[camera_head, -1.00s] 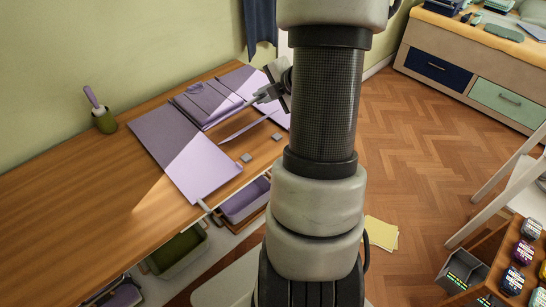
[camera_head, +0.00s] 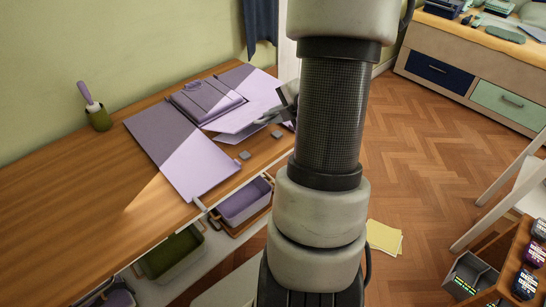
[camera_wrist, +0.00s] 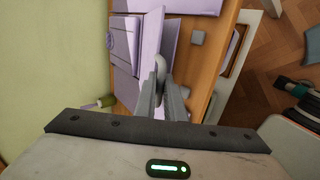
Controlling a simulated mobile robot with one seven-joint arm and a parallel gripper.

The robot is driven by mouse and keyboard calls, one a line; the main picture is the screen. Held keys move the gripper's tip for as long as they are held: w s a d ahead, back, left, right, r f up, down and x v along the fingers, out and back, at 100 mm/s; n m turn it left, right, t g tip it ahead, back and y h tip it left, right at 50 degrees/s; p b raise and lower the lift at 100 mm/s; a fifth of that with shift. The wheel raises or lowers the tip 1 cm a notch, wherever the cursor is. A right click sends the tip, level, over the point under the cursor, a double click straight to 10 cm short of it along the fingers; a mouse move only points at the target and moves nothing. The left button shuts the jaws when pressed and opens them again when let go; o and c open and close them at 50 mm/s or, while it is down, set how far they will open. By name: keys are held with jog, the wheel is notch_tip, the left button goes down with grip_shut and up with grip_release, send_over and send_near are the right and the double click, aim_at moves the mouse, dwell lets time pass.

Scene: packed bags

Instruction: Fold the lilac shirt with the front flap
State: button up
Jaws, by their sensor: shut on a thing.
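The lilac folding board (camera_head: 190,165) lies flat on the wooden desk. The lilac shirt (camera_head: 205,98), folded into a narrow bundle, lies on its middle; it also shows in the wrist view (camera_wrist: 122,42). The front flap (camera_head: 232,125) is a pale lilac panel on the shirt's front side and looks tilted up. My gripper (camera_head: 260,121) is at this flap's front side. In the wrist view my gripper (camera_wrist: 161,82) is shut on a pale rounded tab at the flap's edge (camera_wrist: 153,36). The fingers hide part of the tab.
Small grey tabs (camera_head: 245,155) lie near the desk's front edge. A green pot (camera_head: 99,117) with a lilac-handled tool stands at the back left. A lilac bin (camera_head: 245,203) and a green bin (camera_head: 172,253) sit under the desk. The desk's left part is clear.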

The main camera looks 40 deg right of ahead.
jog(key=shift+s+f+b, duration=0.25)
jog(key=shift+s+f, duration=0.05)
jog(key=shift+f, duration=0.3)
jog(key=shift+s+f+b, duration=0.25)
jog(key=shift+f, duration=0.3)
jog(key=f+b, duration=0.2)
jog(key=f, duration=0.1)
jog(key=s+f+b, duration=0.1)
jog(key=f+b, duration=0.1)
jog(key=shift+s+d+f, duration=0.1)
jog(key=shift+s+f, duration=0.1)
jog(key=shift+f, duration=0.2)
jog(key=o, duration=0.7)
jog(key=shift+r, duration=0.1)
